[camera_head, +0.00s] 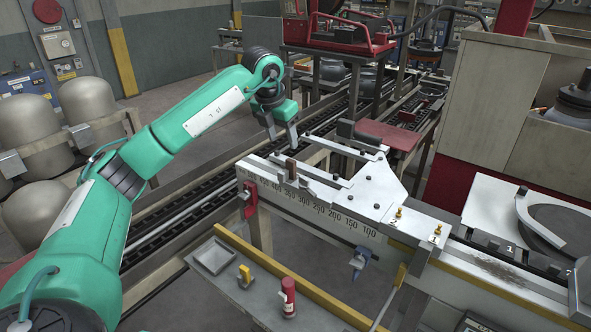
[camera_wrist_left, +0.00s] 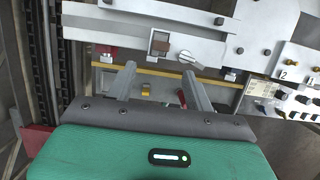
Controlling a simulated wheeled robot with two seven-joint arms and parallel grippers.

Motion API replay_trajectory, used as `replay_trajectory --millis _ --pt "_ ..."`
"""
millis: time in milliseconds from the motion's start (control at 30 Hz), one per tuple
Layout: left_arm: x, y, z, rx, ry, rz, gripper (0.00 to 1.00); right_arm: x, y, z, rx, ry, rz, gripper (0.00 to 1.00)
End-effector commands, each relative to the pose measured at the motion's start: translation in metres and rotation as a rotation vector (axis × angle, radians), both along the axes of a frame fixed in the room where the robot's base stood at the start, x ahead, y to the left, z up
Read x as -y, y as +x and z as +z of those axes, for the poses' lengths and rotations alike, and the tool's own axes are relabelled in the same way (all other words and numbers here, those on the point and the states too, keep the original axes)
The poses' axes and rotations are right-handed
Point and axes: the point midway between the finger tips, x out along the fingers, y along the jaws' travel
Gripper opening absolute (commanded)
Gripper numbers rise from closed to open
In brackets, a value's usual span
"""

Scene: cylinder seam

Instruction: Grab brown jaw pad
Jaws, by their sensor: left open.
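The brown jaw pad (camera_head: 291,168) is a small upright block on the pale beam with the number scale (camera_head: 318,211), near its left end. In the left wrist view the brown jaw pad (camera_wrist_left: 159,42) sits on the light metal rail, just beyond my fingertips and between their lines. My left gripper (camera_head: 283,139) is open and empty, above and behind the pad in the head view, its fingers pointing down. In the left wrist view the two fingers of my left gripper (camera_wrist_left: 160,71) stand apart with a clear gap. My right gripper is not in view.
A red clamp (camera_head: 249,199) sits on the beam's left end. A white plate (camera_head: 378,183) and a dark-ended bar (camera_head: 358,137) lie right of the pad. A lower shelf in front holds a grey tray (camera_head: 215,256), a yellow block (camera_head: 245,275) and a red cylinder (camera_head: 288,296).

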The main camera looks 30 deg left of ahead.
Motion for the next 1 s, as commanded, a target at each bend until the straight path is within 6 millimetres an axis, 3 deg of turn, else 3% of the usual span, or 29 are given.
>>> replay_trajectory --millis 133,267,367,633,1000 --pt "0.002 0.009 -0.028 -0.006 -0.001 -0.002 0.53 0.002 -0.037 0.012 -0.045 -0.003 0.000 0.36" --pt "0.003 0.016 -0.049 -0.003 -0.003 -0.003 0.53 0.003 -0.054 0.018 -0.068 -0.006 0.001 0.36" --pt "0.003 0.019 -0.060 -0.002 -0.003 -0.003 0.53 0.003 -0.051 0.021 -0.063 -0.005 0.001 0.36" --pt "0.003 0.028 -0.074 -0.002 -0.003 -0.004 0.53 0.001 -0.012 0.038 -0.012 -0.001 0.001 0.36" --pt "0.004 0.043 -0.112 0.000 -0.004 -0.004 0.53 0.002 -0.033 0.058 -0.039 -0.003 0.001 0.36"
